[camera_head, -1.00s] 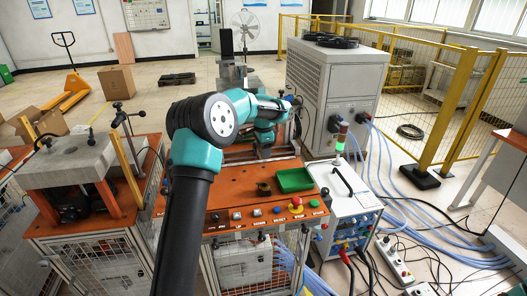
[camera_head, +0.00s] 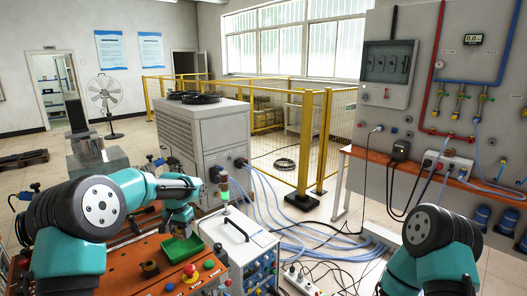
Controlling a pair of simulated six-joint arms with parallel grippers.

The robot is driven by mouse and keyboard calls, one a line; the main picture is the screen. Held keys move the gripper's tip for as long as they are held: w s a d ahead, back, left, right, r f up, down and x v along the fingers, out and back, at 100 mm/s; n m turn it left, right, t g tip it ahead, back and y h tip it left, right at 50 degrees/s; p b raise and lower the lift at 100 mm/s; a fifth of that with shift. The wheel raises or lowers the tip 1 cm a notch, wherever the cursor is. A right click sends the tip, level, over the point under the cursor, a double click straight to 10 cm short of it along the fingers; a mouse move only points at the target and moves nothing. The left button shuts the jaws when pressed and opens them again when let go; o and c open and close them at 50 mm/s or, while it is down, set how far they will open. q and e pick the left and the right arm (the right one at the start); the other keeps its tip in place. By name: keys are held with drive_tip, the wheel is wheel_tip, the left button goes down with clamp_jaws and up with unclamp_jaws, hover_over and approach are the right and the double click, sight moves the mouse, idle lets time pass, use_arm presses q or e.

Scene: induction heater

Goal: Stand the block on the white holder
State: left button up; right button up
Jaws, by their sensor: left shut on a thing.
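My left arm reaches in from the left over the orange bench (camera_head: 110,270). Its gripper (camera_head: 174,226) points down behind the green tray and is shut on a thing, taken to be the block. The fingertips and the held block are too small and too hidden by the arm and tray to make out. I cannot make out the white holder. My right arm shows only as a teal and black joint at the lower right; its gripper is out of view.
On the bench are a green tray (camera_head: 183,251), a small dark brown ring-shaped part (camera_head: 150,268) and a red button (camera_head: 190,270). A white control unit (camera_head: 243,240) stands beside it. A grey chiller (camera_head: 208,138) stands behind. Blue hoses and cables cover the floor to the right.

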use_arm(q)
drive_tip(key=d+n, duration=0.1)
drive_tip(key=d, duration=0.1)
drive_tip(key=d+f+n, duration=0.1)
drive_tip(key=d, duration=0.2)
drive_tip(key=s+d+n, duration=0.1)
drive_tip(key=d, duration=0.2)
drive_tip(key=shift+d+f, duration=0.1)
drive_tip(key=shift+f, duration=0.2)
